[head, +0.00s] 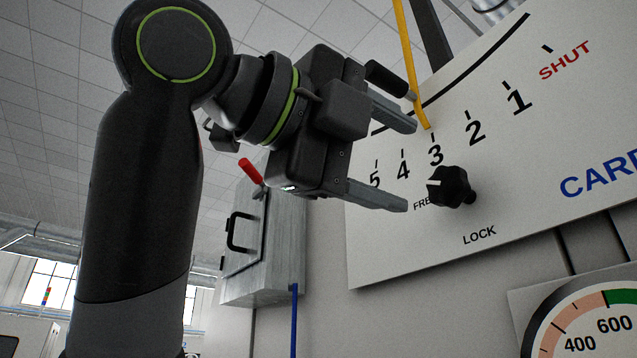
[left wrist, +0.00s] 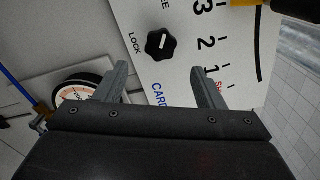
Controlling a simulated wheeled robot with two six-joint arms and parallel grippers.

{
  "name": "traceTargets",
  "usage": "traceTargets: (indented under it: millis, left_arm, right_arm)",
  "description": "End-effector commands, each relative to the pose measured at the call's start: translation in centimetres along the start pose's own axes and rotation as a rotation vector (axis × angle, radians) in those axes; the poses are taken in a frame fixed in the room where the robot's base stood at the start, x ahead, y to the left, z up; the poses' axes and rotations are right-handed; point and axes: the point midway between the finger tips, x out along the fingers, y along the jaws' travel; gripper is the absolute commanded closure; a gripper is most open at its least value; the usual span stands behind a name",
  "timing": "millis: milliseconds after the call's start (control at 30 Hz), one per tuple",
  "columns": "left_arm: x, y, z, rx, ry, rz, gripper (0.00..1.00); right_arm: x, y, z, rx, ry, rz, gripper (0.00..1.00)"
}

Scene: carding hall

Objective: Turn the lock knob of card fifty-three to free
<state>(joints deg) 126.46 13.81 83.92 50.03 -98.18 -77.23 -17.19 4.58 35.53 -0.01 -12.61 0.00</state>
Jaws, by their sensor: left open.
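The lock knob (head: 452,187), black and lobed, sits on the white panel (head: 540,130) between the partly hidden word FREE and the word LOCK. In the head view its white mark is on its left side; I cannot tell exactly where it points. The knob also shows in the left wrist view (left wrist: 160,44), ahead of the fingers. My left gripper (head: 408,165) is open and empty, its fingertips left of the knob and apart from it. The panel's blue lettering begins "CARD"; the number is out of view. My right gripper is not in view.
A yellow pointer (head: 411,65) ends near the 3 on the panel's scale, close to my upper finger. A round gauge (head: 590,325) is below right. A grey metal box (head: 262,240) with a red-handled lever (head: 250,171) is behind my gripper.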

Motion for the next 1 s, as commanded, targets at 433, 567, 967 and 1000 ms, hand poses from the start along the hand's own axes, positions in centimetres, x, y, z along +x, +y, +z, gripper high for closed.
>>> traceTargets:
  millis: [433, 567, 967, 1000]
  left_arm:
    - [-7.5, 0.1, 0.0, 0.0, 0.0, 0.0, 0.37]
    - [-7.8, 0.0, 0.0, 0.0, 0.0, 0.001, 0.37]
    - [-7.8, 0.0, 0.0, 0.0, 0.001, 0.001, 0.37]
    - [-7.8, 0.0, 0.0, 0.0, 0.001, 0.001, 0.37]
  right_arm:
    - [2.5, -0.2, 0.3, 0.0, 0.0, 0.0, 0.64]
    - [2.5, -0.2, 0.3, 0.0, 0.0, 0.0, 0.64]
    - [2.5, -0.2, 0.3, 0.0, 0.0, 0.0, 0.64]
    - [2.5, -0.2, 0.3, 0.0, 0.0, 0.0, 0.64]
